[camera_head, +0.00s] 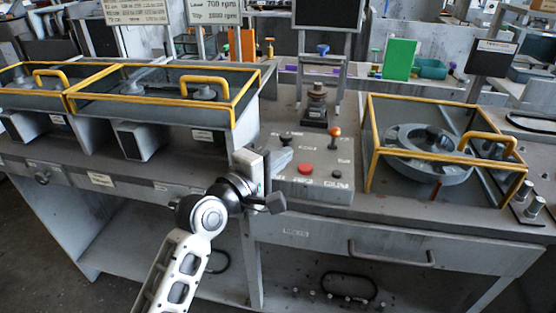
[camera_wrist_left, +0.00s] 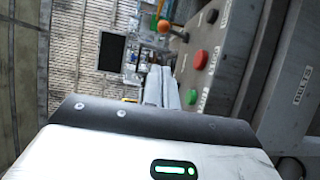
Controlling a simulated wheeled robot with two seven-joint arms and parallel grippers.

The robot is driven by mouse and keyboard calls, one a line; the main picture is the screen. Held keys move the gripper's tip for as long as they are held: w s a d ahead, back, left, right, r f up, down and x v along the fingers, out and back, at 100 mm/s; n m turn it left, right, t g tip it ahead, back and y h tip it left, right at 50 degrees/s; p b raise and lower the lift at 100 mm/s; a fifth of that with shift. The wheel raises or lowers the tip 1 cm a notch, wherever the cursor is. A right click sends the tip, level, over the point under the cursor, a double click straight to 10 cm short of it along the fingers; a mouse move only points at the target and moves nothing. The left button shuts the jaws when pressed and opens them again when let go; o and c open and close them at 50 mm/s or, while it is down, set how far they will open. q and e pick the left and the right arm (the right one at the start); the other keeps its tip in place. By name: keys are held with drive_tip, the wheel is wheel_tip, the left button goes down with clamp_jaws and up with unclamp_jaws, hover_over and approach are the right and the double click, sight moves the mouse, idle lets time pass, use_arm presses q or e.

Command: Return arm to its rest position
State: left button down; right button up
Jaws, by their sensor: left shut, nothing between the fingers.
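My left arm comes in from the bottom left in the head view. My left gripper (camera_head: 280,160) is in front of the left edge of the grey control box (camera_head: 312,184), near its top, and looks apart from the buttons. In the left wrist view the pale fingers (camera_wrist_left: 161,88) are together with nothing between them. The control box has a red button (camera_head: 305,170), a black knob (camera_head: 286,138) and an orange-topped lever (camera_head: 334,136). The red button (camera_wrist_left: 201,59) also shows in the wrist view, right of the fingers. My right arm and gripper do not show.
Yellow-framed guards stand on the bench at left (camera_head: 160,97) and at right (camera_head: 376,157); the right one surrounds a round grey housing (camera_head: 415,168). A drawer handle (camera_head: 392,260) sticks out below. The floor (camera_head: 60,270) at lower left is clear.

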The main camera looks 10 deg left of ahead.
use_arm(q)
drive_tip(key=shift+s+a, duration=0.25)
drive_tip(key=shift+s, duration=0.2)
drive_tip(key=s+a+f+m+g+y, duration=0.2)
drive_tip(key=s+f+m, duration=0.5)
drive_tip(key=s+f, duration=0.4)
drive_tip(key=s+a+f+m+g+y, duration=0.3)
drive_tip(key=s+f+m, duration=0.5)
drive_tip(key=s+f, duration=0.3)
wheel_tip(320, 180, down, 3)
drive_tip(key=shift+s+a+f+y, duration=0.2)
drive_tip(key=shift+s+a+y, duration=0.15)
drive_tip(key=shift+a, duration=0.2)
